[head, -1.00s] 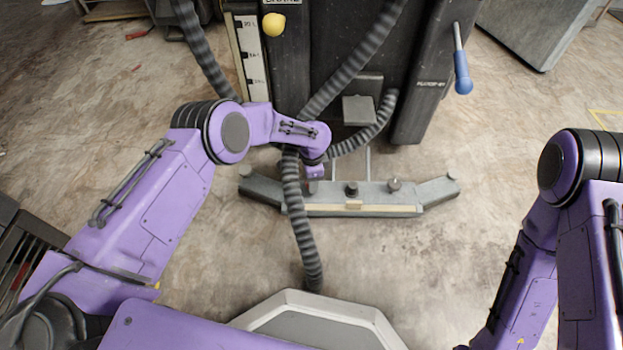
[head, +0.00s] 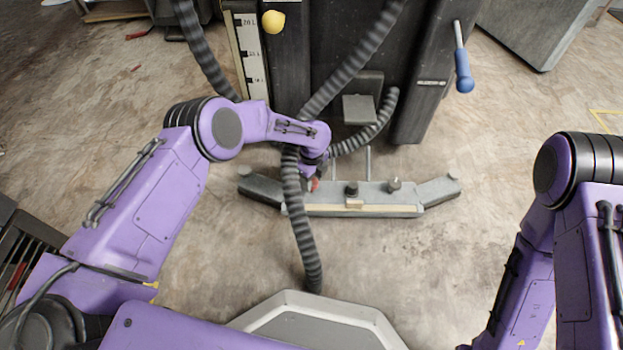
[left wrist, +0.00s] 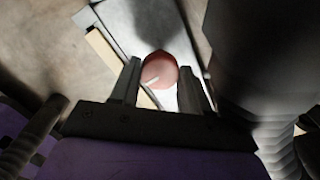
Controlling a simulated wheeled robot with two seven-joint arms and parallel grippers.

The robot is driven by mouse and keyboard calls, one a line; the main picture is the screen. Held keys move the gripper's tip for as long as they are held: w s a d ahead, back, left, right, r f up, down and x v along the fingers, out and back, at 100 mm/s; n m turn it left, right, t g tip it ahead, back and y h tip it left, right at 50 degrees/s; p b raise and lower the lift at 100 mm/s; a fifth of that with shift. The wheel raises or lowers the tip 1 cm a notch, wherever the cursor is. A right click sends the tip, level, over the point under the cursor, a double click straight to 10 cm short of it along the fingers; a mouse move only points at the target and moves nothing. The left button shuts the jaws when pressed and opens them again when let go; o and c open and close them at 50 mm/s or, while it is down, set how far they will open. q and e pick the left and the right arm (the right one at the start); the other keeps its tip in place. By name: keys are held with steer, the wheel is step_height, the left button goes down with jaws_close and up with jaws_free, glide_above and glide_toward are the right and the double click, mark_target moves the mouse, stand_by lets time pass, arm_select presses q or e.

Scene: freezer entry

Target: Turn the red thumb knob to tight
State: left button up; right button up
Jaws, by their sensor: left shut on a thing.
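The red thumb knob (left wrist: 160,70) is round, with a short pale mark on its face, in the left wrist view. A small bit of the red knob (head: 315,185) shows in the head view, at the left part of the grey squeegee bar (head: 375,195). My left gripper (left wrist: 165,82) is shut on the knob, one finger on each side of it. In the head view the wrist and a ribbed hose hide most of the fingers. Whether the knob is tight cannot be told. My right gripper is out of view; only its arm shows at the right.
A ribbed grey hose (head: 299,220) hangs close beside my left wrist. Two dark knobs (head: 351,188) (head: 393,184) stand on the bar. A dark machine body with a yellow ball knob (head: 273,22) and a blue-handled lever (head: 463,72) rises behind.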

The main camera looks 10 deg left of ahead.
arm_select(q)
steer(key=shift+m, duration=0.6)
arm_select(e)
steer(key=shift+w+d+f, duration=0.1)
arm_select(q)
steer(key=shift+m, duration=0.3)
steer(key=o, duration=1.1)
steer(key=shift+c, duration=0.2)
steer(key=shift+r, duration=0.15)
step_height(320, 180, up, 6)
steer(key=p, duration=0.3)
steer(key=shift+p, duration=0.35)
steer(key=shift+r+p, duration=1)
steer(key=shift+r, duration=1.15)
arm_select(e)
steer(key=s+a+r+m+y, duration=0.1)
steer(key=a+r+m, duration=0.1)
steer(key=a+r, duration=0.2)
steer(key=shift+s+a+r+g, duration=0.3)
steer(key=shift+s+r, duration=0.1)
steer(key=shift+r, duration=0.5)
